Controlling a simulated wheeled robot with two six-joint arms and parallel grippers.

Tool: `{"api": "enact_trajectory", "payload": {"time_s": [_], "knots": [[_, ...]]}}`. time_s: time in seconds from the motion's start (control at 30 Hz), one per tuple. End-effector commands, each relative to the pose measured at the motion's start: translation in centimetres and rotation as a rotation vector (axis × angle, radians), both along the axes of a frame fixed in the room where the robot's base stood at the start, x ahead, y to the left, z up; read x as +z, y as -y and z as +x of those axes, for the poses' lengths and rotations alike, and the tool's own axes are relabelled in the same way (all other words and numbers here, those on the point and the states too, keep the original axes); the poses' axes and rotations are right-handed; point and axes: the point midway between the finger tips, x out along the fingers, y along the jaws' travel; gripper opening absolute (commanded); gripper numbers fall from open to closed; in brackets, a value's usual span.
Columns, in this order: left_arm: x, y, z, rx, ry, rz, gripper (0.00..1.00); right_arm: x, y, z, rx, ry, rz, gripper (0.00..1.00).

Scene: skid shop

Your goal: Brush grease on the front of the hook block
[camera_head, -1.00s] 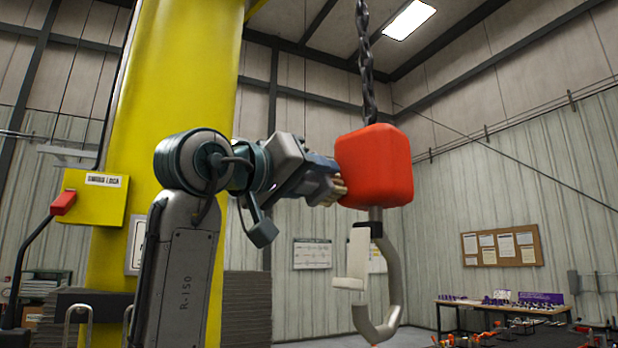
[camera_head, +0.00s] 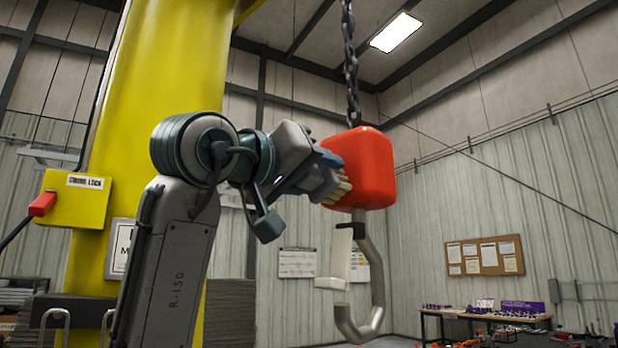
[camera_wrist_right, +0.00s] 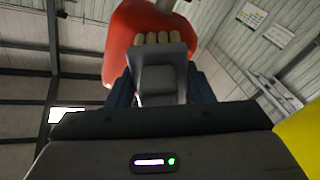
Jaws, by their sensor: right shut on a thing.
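The hook block (camera_head: 366,165) is a red, rounded block hanging on a dark chain (camera_head: 350,60). My right gripper (camera_head: 318,178) is shut on a brush, whose tan bristles (camera_head: 338,190) overlap the lower left of the block. In the right wrist view the bristles (camera_wrist_right: 160,38) stand in a grey head against the red block (camera_wrist_right: 120,42). I cannot tell how firmly they touch, and I see no grease on the visible faces. My left gripper is not in view.
A yellow column (camera_head: 170,85) with a lock box (camera_head: 75,198) and red-handled lever stands behind my arm. A bench (camera_head: 480,315) with small items is at the far right, below a notice board (camera_head: 485,256). The air right of the block is clear.

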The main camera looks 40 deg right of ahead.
Motion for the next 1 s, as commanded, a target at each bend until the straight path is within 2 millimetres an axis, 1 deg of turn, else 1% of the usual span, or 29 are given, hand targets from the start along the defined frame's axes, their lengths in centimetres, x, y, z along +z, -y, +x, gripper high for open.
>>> {"api": "enact_trajectory", "payload": {"time_s": [0.3, 0.67, 1.0], "knots": [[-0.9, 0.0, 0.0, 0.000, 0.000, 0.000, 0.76, -0.1, 0.3, -2.3, 0.000, 0.002, 0.000, 0.29], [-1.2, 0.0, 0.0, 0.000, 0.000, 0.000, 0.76, -0.1, 0.5, -3.5, 0.000, 0.001, 0.000, 0.29], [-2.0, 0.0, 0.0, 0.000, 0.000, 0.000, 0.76, -0.1, 0.8, -5.9, -0.001, 0.002, 0.000, 0.29]]}}
